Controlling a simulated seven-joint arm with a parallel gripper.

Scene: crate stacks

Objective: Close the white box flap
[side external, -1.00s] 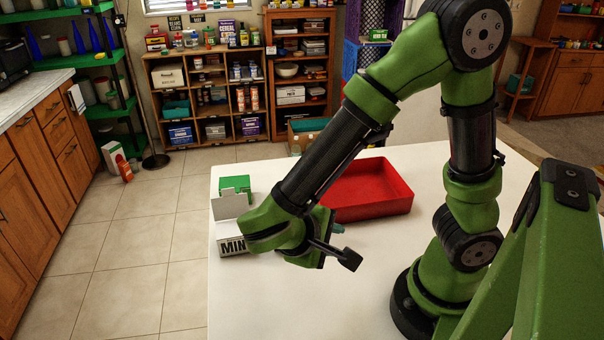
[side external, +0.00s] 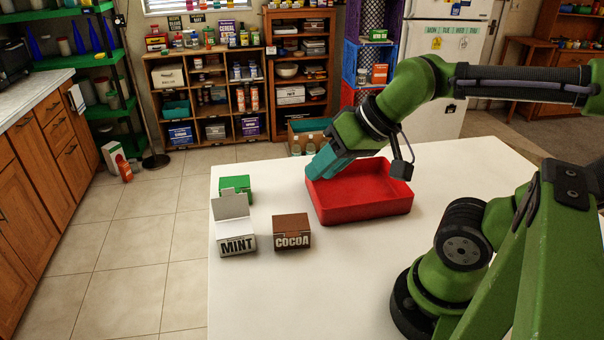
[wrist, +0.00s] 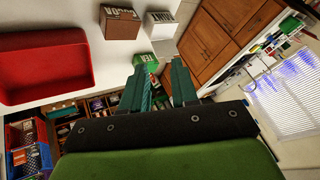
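The white box (side external: 237,238), marked MINT, sits on the left part of the white table. Its flap (side external: 231,206) stands up, so the box is open. In the wrist view the white box (wrist: 160,31) is at the top, beyond my fingertips. My gripper (side external: 325,178) is at the back left corner of the red tray, to the right of the white box and well apart from it. Its teal fingers (wrist: 161,68) are spread with nothing held between them.
A brown COCOA box (side external: 292,231) stands right of the white box and looks shut. A green box (side external: 236,187) stands just behind the white box. The red tray (side external: 385,209) is empty. The front of the table (side external: 290,295) is clear.

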